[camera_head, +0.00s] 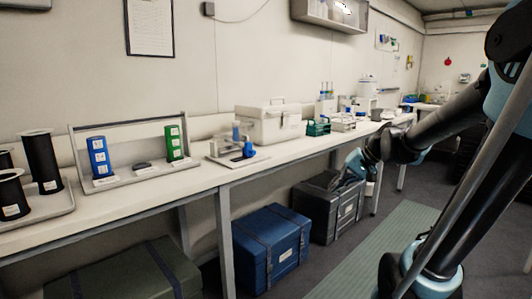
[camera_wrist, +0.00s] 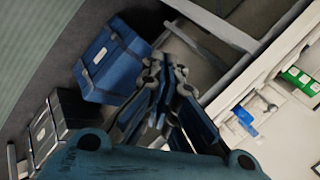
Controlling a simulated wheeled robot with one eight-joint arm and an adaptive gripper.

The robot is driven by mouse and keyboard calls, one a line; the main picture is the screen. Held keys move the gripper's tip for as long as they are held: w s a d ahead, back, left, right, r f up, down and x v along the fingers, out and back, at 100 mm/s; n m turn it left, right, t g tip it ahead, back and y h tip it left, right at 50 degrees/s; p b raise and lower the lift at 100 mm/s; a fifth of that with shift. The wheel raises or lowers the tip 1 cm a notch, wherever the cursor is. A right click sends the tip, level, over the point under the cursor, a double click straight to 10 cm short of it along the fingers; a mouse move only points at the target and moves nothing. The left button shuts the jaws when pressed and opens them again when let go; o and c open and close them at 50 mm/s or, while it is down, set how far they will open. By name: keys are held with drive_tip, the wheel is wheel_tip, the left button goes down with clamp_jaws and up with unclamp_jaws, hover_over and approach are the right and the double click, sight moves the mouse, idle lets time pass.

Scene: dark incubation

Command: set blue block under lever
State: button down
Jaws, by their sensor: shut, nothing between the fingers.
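The blue block (camera_head: 99,158) stands upright at the left side of a grey rack (camera_head: 124,181) on the bench. A green block (camera_head: 173,143) stands at the rack's right side, with a small dark disc (camera_head: 142,167) between them. A small device with blue parts (camera_head: 237,148), seemingly the lever, stands right of the rack; it also shows in the wrist view (camera_wrist: 246,119). My gripper (camera_head: 354,164) is shut and empty in front of the bench, right of the device and apart from it. Its fingers fill the middle of the wrist view (camera_wrist: 160,97). The blue block is not clearly seen there.
A white case (camera_head: 268,125) stands behind the device. Black spools (camera_head: 42,160) stand at the far left. A blue trunk (camera_head: 271,248) and a dark trunk (camera_head: 328,207) sit on the floor below the bench. The bench front (camera_head: 185,188) is largely clear.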

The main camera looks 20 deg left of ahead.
sight(253, 162)
drive_tip(key=w+a+r+g+y, duration=0.1)
drive_tip(key=w+a+r+y, duration=0.3)
drive_tip(key=w+a, duration=0.4)
drive_tip(key=w+a+r+g+y, duration=0.1)
drive_tip(key=w+a+r+y, duration=0.3)
drive_tip(key=w+a, duration=0.4)
drive_tip(key=w+y, duration=0.1)
drive_tip(key=w, duration=0.2)
drive_tip(key=shift+w+a+n, duration=0.35)
drive_tip(key=shift+n, duration=0.05)
drive_tip(key=a, duration=0.6)
drive_tip(key=a+f, duration=0.1)
drive_tip(key=a, duration=0.2)
drive_tip(key=shift+s+a, duration=0.2)
drive_tip(key=shift+s, duration=0.05)
drive_tip(key=shift+s+a+f, duration=0.15)
drive_tip(key=shift+s+a, duration=0.4)
drive_tip(key=shift+a, duration=0.05)
drive_tip(key=shift+s+a+f, duration=0.15)
drive_tip(key=shift+s+a, duration=0.35)
drive_tip(key=shift+a, duration=0.1)
drive_tip(key=shift+s+a+f, duration=0.1)
drive_tip(key=shift+s+a, duration=0.3)
drive_tip(key=shift+s, duration=0.05)
